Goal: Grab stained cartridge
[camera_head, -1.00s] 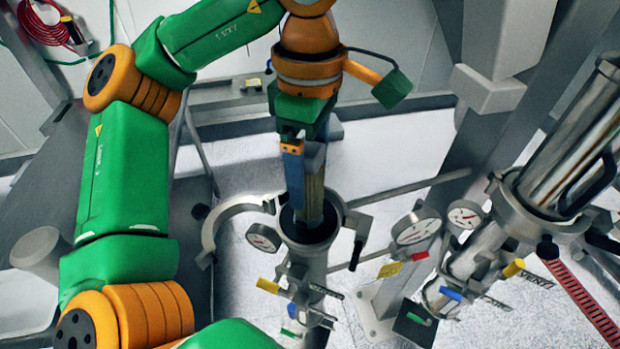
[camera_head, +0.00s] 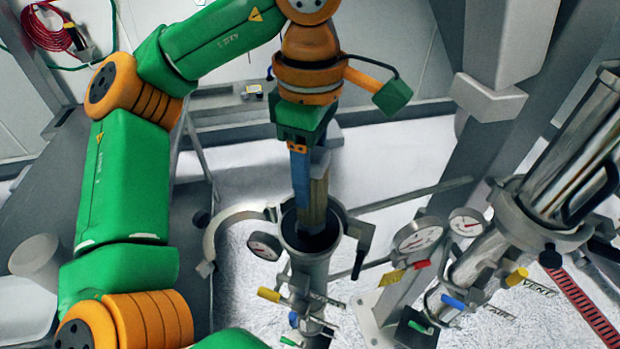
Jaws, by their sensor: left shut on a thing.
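My left gripper (camera_head: 307,218) reaches down into the open top of an upright metal filter housing (camera_head: 308,265). Its blue finger (camera_head: 301,185) is in front, and a tan-brown piece (camera_head: 319,196), apparently the stained cartridge, shows beside it. The gripper is shut on this piece. The fingertips and the lower end of the piece are hidden inside the dark opening. My right gripper is not in view.
An open clamp ring (camera_head: 232,220) sticks out left of the housing. Pressure gauges (camera_head: 420,236) and coloured valve handles (camera_head: 268,294) surround it. A second, tilted metal cylinder (camera_head: 580,150) stands at the right. A red hose (camera_head: 45,28) hangs at the upper left.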

